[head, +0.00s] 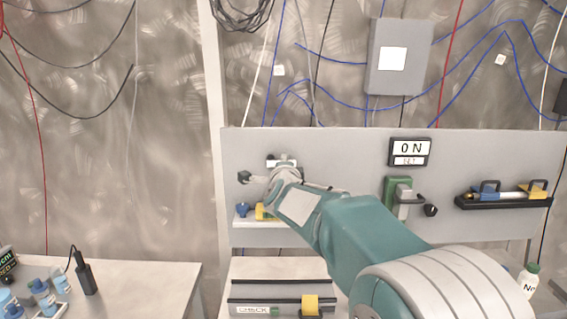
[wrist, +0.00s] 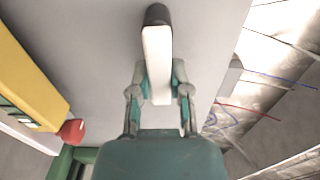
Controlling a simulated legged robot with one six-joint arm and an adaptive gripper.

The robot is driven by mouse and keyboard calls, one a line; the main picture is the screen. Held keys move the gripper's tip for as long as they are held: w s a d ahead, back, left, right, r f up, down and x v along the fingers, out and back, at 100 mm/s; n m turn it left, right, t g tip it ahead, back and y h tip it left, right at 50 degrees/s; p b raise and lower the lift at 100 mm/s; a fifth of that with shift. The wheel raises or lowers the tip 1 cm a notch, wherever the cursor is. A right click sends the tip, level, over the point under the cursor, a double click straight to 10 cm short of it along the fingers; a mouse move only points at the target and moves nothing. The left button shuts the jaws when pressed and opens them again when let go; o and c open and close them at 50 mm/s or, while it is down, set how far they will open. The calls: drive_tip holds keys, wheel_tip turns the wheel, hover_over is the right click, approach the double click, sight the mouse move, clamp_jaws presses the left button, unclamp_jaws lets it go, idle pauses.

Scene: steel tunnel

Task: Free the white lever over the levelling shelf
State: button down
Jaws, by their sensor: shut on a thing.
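The white lever (wrist: 157,55) runs up the middle of the wrist view to a dark round end (wrist: 157,14). My gripper (wrist: 160,80) is shut on its near part, one finger on each side. In the head view, my gripper (head: 281,180) is at the panel's upper left. The yellow piece is partly hidden by my arm.
A bench with a CHECK box (head: 255,309) is below. A side table (head: 150,280) with small items stands left.

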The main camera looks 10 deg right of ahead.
drive_tip(key=shift+d+f, duration=0.1)
drive_tip(key=shift+f, duration=0.2)
drive_tip(key=c, duration=0.6)
unclamp_jaws()
drive_tip(key=shift+o, duration=0.2)
drive_tip(key=shift+r, duration=0.1)
drive_tip(key=shift+s, duration=0.15)
drive_tip(key=s+a, duration=0.2)
drive_tip(key=s, duration=0.9)
drive_tip(key=shift+s+a, duration=0.2)
